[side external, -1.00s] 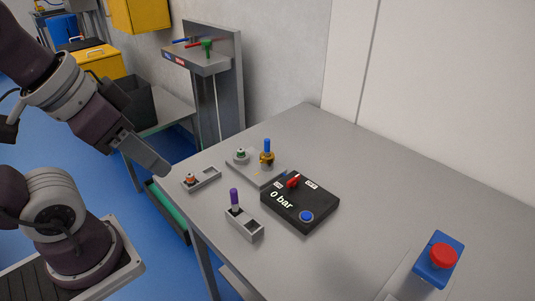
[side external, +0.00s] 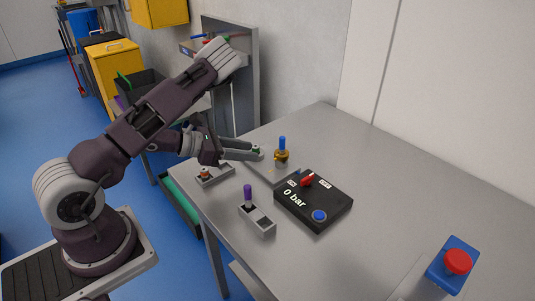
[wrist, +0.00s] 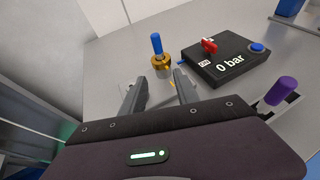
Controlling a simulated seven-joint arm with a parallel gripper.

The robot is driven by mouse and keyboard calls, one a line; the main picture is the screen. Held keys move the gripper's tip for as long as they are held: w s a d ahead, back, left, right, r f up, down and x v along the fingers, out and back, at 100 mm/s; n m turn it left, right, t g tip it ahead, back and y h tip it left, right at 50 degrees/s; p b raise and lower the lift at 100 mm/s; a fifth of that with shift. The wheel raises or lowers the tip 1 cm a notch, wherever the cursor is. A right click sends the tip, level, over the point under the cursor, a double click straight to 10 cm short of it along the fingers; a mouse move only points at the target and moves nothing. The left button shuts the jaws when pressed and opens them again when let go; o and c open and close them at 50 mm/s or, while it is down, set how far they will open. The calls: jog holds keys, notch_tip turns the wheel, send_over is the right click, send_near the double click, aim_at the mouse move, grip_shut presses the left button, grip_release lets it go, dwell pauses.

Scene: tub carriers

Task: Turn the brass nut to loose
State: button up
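The brass nut (side external: 281,157) sits around an upright post with a blue top (side external: 282,142) on a grey plate on the table. In the wrist view the brass nut (wrist: 161,63) is just beyond my fingertips, with the blue handle (wrist: 156,43) standing above it. My gripper (wrist: 160,78) is open and empty, its two fingers pointing toward the nut. In the side view my gripper (side external: 260,153) reaches in low from the left, its tips short of the nut and apart from it. Loose or tight marks on the plate are too small to read.
A black box (side external: 313,203) with a red lever (side external: 307,179), a blue button and "0 bar" stands right of the nut. A holder (side external: 257,220) with a purple peg (side external: 248,195) and a smaller tray (side external: 215,174) are in front. A red emergency button (side external: 457,262) is at right.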

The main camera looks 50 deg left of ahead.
aim_at(275, 155)
jog(key=x, duration=0.7)
jog(key=shift+d, duration=0.15)
grip_shut()
